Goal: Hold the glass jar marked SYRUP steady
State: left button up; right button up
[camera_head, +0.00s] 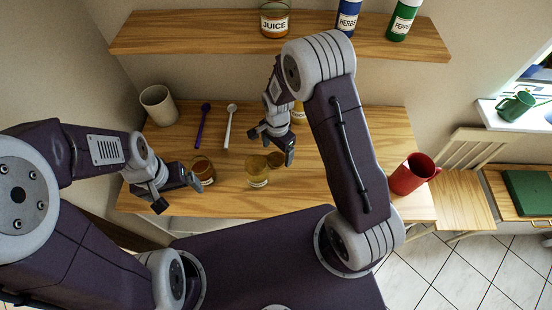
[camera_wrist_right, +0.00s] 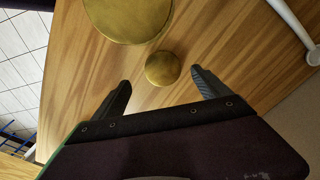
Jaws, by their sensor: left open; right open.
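No label reading SYRUP is legible on the table. An amber-yellow glass jar (camera_head: 257,174) stands near the table's middle, its label too small to read. A brown-filled glass jar (camera_head: 205,170) stands left of it, beside my open left gripper (camera_head: 178,194). Another jar (camera_head: 298,112) is partly hidden behind my right gripper (camera_head: 272,150). That gripper is open above a small round brownish thing (camera_head: 276,159) next to the yellow jar. In the right wrist view, a small golden disc (camera_wrist_right: 162,69) lies just beyond the open fingertips, with a larger golden disc (camera_wrist_right: 128,14) farther off.
A shelf (camera_head: 200,38) above carries a JUICE jar (camera_head: 274,20) and two canisters.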

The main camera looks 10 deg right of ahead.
aim_at(276, 159)
jog(key=f, duration=0.2)
jog(key=f+p, duration=0.1)
jog(key=f, duration=0.1)
jog(key=shift+w, duration=0.25)
jog(key=shift+f, duration=0.4)
jog(key=shift+a, duration=0.1)
jog(key=c, duration=1.5)
jog(key=shift+r, duration=0.1)
